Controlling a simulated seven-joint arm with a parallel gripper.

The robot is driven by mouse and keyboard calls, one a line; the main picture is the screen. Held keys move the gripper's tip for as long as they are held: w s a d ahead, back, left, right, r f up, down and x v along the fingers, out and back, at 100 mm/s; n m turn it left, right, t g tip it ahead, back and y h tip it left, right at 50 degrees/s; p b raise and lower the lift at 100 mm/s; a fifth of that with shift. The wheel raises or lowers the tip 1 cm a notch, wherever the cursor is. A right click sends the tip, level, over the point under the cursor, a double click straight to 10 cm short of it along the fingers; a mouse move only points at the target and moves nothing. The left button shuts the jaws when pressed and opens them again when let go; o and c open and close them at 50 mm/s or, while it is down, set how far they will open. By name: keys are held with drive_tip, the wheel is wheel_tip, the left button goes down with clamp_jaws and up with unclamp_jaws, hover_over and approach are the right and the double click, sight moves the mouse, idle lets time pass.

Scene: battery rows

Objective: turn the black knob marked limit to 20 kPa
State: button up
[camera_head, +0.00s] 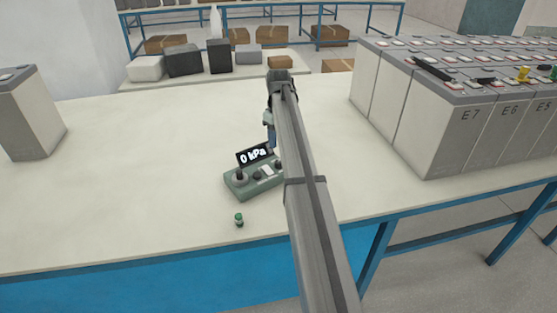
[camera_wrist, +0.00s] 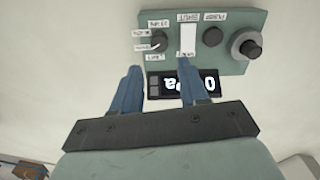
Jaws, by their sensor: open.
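The green control box (camera_head: 245,189) stands on the bench and its display (camera_head: 255,155) reads 0 kPa. The black limit knob (camera_wrist: 159,42) is at the left of the panel in the wrist view, with small white labels around it. The labels are upside down and mostly too small to read; I cannot tell the pointer's setting. In the head view the knob (camera_head: 279,165) is beside my arm. My gripper (camera_wrist: 159,68) is open and empty, its blue fingers apart near the knob and over the display. No contact with the knob shows.
The panel also has a white strip (camera_wrist: 188,40), a black button (camera_wrist: 212,36) and a larger knob (camera_wrist: 247,46). A small green object (camera_head: 239,220) lies in front of the box. Battery cells (camera_head: 455,130) stand right.

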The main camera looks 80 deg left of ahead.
sight(279, 161)
wheel_tip(279, 161, down, 10)
drive_tip(key=shift+r, duration=0.25)
drive_tip(key=shift+c, duration=0.4)
drive_tip(key=c, duration=0.7)
